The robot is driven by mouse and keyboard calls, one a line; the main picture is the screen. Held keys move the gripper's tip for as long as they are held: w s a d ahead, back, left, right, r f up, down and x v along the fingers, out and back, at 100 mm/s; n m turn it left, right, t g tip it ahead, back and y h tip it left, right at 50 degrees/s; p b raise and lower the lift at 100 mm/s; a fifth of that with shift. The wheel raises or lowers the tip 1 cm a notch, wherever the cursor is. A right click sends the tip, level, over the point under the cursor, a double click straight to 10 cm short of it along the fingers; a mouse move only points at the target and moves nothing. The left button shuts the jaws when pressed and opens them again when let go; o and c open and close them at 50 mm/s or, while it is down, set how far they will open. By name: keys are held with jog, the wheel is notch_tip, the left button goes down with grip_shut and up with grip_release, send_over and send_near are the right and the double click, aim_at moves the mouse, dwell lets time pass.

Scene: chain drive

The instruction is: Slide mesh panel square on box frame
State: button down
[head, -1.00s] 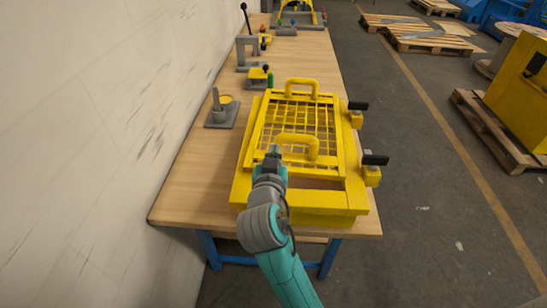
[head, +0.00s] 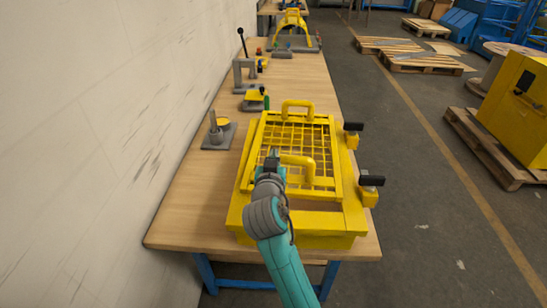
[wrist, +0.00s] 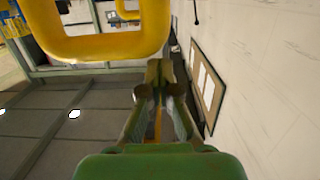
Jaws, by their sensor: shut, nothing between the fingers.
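The yellow mesh panel (head: 299,136) lies on the yellow box frame (head: 350,213) on the bench. It sits toward the frame's far end, with an open strip showing at the near end. The panel has a far handle (head: 299,104) and a near handle (head: 307,164). My gripper (head: 272,153) is shut and empty at the left end of the near handle; I cannot tell whether it touches. In the wrist view my gripper (wrist: 160,68) has its fingertips together, and a yellow handle (wrist: 100,45) arches close above and left of them.
Two black-handled clamps, far (head: 353,127) and near (head: 371,181), stand along the frame's right side. A grey post fixture (head: 217,135) stands left of the frame, with more fixtures farther back. A white wall runs along the left. The wooden bench (head: 185,190) is bare at near left.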

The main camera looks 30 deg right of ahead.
jog(key=s+a+f, duration=0.1)
jog(key=s+a, duration=0.3)
jog(key=s, duration=0.1)
jog(key=shift+s+f, duration=0.15)
jog(key=shift+s, duration=0.05)
jog(key=shift+w+r, duration=0.1)
jog(key=shift+r, duration=0.75)
jog(key=shift+d, duration=0.1)
jog(key=f+v, duration=0.1)
jog(key=v, duration=1.1)
jog(key=shift+f, duration=0.15)
jog(key=shift+f, duration=0.1)
